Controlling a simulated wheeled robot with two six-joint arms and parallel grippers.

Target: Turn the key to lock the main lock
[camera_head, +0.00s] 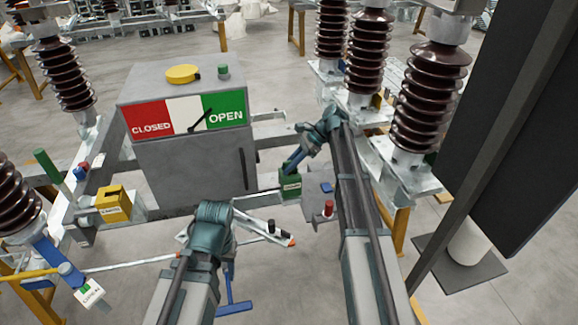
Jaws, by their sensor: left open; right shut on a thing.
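A green lock box (290,188) with a small, unreadable label sits low at the right of the grey control cabinet (195,168). My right gripper (292,163) is shut just above it on a blue piece, seemingly the key, which meets the top of the green box. The fingers and arm partly hide the key, so its turn angle cannot be told. My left gripper (229,268) is open and apart from the lock, low in front of the cabinet. Its wrist hides much of it.
The cabinet has a red CLOSED and green OPEN panel (187,116) with a black pointer. A yellow lock box (113,204) stands at left. A red knob (328,208) is right of the green box. Brown insulators (430,95) and a dark panel (520,130) crowd the right.

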